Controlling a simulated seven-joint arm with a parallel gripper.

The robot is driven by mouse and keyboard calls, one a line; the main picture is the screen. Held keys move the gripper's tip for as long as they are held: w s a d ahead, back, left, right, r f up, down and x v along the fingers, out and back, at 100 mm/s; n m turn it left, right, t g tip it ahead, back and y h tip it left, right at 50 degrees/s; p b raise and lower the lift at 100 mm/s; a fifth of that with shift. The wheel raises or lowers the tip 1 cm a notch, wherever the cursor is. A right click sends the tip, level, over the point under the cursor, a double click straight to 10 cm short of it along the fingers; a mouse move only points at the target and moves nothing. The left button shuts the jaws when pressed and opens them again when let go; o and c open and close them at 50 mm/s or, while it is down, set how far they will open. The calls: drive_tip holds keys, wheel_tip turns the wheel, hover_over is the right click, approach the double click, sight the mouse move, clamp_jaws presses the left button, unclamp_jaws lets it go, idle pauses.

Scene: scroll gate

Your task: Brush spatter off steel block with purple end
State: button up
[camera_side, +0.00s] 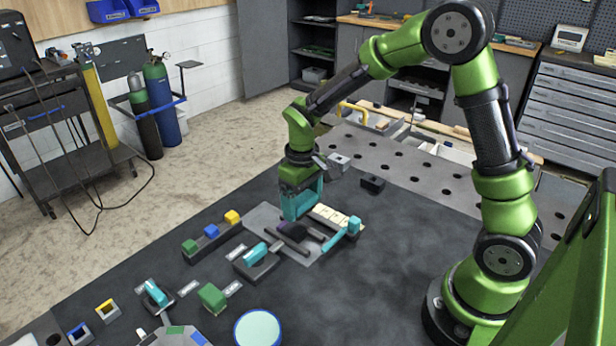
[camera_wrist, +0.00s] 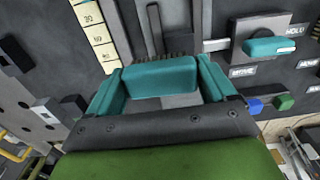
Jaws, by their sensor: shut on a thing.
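My gripper (camera_side: 298,206) has teal fingers and points down over the grey plate (camera_side: 262,217) on the dark bench. In the wrist view my gripper (camera_wrist: 160,88) is shut on a teal handle (camera_wrist: 160,76). Brown bristles (camera_wrist: 178,57) show at its far edge, so it looks like a brush. A dark purple piece (camera_side: 292,231) lies on the plate just below and beside the fingers; it looks like the block's purple end. The rest of the steel block is hard to make out, and I cannot tell whether the bristles touch it. No spatter can be made out.
Cream numbered tiles (camera_side: 327,215) and a teal-ended bar (camera_side: 343,233) lie right of the gripper. A teal-handled tool on a dark holder (camera_side: 256,262) stands in front. Coloured blocks on a rail (camera_side: 211,237) are left. The bench's front right is clear.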

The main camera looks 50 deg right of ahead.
drive_tip(key=shift+r, duration=2.5)
